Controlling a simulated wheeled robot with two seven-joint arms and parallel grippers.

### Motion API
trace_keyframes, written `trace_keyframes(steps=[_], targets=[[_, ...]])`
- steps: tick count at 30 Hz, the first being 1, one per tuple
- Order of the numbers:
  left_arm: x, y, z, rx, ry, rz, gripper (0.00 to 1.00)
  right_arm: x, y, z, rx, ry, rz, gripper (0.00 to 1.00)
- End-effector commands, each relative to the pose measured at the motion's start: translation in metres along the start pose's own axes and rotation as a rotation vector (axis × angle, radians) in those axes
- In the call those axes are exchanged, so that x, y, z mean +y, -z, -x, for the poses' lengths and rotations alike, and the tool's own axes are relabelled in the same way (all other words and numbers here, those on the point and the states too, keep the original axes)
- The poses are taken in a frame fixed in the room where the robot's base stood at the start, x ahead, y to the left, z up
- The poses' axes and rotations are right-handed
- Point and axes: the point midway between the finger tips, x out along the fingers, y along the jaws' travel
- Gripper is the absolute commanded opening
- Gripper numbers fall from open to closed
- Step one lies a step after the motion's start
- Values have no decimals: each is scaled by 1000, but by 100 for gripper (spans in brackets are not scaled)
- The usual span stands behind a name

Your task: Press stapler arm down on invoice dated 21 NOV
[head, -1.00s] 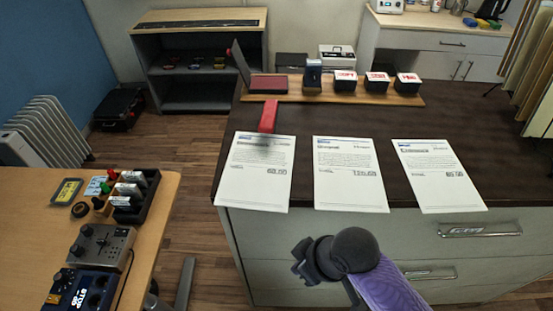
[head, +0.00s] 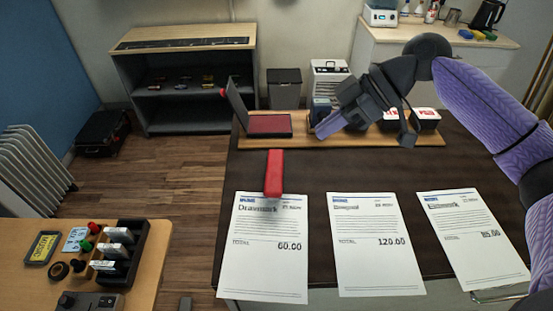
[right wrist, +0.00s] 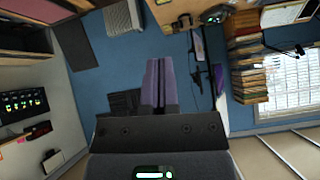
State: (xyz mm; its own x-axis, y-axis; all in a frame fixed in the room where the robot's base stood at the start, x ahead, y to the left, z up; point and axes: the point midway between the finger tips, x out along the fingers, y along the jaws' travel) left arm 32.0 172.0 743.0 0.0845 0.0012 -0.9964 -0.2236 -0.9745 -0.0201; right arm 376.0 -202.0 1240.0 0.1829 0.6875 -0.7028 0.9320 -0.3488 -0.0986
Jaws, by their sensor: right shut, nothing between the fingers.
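A red stapler (head: 274,172) stands at the top edge of the left invoice (head: 265,255), its near end over the paper. The middle invoice (head: 377,258) shows total 120.00 and the right invoice (head: 470,240) lies beside it. The dates are too small to read surely. My right gripper (head: 320,131) is raised right of and beyond the stapler, apart from it, in front of the wooden stand. Its purple fingers are shut and empty, as the right wrist view (right wrist: 160,84) also shows. My left gripper is out of view.
A wooden stand (head: 262,145) with an open red ink pad (head: 270,124) and several stamps runs along the desk's back. A second table (head: 55,265) with small stamps is at lower left. The dark desk (head: 350,178) is clear between stapler and right invoice.

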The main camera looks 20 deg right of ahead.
Motion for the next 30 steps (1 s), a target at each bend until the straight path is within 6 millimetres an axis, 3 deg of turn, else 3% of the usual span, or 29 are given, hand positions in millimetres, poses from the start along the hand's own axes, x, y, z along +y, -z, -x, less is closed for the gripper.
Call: trace_keyframes(steps=[8, 22, 30], targets=[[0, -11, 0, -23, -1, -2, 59, 0, 0, -6, -1, 3, -1, 0], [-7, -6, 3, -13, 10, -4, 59, -1, 0, -101, -2, 4, 0, 0], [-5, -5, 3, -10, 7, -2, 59, -1, -26, -127, -3, 2, -3, 0]])
